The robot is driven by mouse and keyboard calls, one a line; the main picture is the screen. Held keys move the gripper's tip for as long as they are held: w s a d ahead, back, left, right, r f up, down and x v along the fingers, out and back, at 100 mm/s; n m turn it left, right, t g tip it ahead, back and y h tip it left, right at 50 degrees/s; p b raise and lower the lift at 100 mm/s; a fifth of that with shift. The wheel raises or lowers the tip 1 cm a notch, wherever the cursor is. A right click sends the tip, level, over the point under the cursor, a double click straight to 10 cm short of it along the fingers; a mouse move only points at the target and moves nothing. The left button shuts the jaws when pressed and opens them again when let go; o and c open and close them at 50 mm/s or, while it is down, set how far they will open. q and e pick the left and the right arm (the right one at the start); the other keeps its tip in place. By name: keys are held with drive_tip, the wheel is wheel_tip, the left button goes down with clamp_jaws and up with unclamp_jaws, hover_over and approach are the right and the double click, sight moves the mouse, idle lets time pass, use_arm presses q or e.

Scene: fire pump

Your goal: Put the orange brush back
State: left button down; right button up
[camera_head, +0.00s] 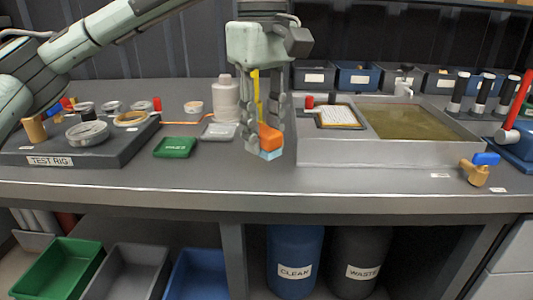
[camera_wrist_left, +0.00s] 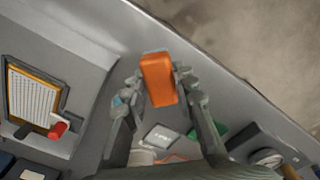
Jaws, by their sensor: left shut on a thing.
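The orange brush (camera_head: 270,138) is between the fingers of my left gripper (camera_head: 264,146), which is shut on it. Its orange block shows in front of the fingers, with a light blue part at its lower end. A yellow strip shows upright between the fingers above it. In the left wrist view the orange block (camera_wrist_left: 158,80) sits between the two fingertips. The gripper points down over the middle of the bench, just left of the sink; whether the brush touches the bench I cannot tell. My right gripper is in neither view.
The sink (camera_head: 312,158) with murky water stands right, a framed sheet (camera_head: 338,116) on its left side. A green tray (camera_head: 174,147), grey tray (camera_head: 219,131) and white bottle (camera_head: 226,100) stand left. The test rig (camera_head: 95,160) is further left. The bench front (camera_head: 200,178) is clear.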

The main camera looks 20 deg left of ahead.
sight(266, 155)
use_arm(q)
drive_tip(key=shift+w+d+f, duration=0.2)
drive_tip(key=shift+w+f, duration=0.15)
drive_tip(key=shift+f, duration=0.05)
wheel_tip(266, 155, down, 3)
drive_tip(key=shift+f, duration=0.3)
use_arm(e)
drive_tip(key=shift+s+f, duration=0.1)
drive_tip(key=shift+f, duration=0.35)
use_arm(q)
drive_tip(key=shift+f, duration=0.1)
drive_tip(key=c, duration=1.7)
unclamp_jaws()
drive_tip(key=shift+f, duration=0.1)
drive_tip(key=shift+o, duration=2.4)
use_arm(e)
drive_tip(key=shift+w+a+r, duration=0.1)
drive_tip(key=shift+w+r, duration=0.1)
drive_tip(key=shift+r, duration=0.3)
